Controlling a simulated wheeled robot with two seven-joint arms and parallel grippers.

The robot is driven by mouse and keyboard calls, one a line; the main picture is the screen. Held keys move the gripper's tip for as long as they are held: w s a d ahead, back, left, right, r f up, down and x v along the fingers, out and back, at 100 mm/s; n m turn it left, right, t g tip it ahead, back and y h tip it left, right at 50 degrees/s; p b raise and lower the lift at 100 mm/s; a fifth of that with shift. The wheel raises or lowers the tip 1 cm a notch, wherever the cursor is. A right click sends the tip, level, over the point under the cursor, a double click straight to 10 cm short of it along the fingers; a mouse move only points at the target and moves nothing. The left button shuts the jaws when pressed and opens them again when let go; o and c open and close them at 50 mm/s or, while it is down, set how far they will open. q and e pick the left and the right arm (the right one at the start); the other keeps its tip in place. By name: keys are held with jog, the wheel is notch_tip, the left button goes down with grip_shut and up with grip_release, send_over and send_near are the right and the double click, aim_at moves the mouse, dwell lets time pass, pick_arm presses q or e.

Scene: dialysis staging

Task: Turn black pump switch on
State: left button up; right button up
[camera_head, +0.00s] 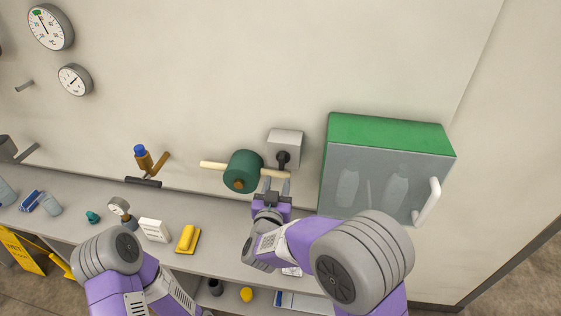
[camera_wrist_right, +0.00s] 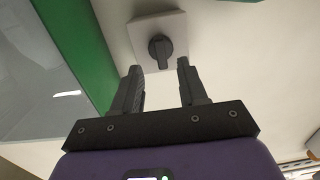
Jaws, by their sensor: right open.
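The black pump switch (camera_head: 283,157) is a dark rotary knob on a light grey square wall plate (camera_head: 285,137). In the right wrist view the black knob (camera_wrist_right: 160,50) sits on its plate (camera_wrist_right: 158,24), just beyond and between the fingertips. My right gripper (camera_head: 275,184) is open and empty, below the knob in the head view; its two fingers (camera_wrist_right: 160,72) show apart in the wrist view. I see no contact with the knob. My left arm shows at the lower left of the head view, but its gripper is not visible.
A green valve with a cream crossbar (camera_head: 243,172) is close left of the switch. A green-topped cabinet (camera_head: 390,134) with a glass front and white handle stands close right. The grey shelf (camera_head: 215,232) below holds a yellow object (camera_head: 187,239) and a white box (camera_head: 154,230).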

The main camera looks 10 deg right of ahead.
aim_at(281, 160)
jog(key=shift+t+h, duration=0.3)
jog(key=shift+h, duration=0.1)
jog(key=w, duration=0.2)
jog(key=w+d+r+p, duration=0.1)
jog(key=w, duration=0.1)
jog(key=w+r, duration=0.1)
jog(key=w, duration=0.2)
jog(key=shift+d+r+p, duration=0.15)
jog(key=shift+d+p, duration=0.15)
jog(key=shift+d, duration=0.1)
grip_shut()
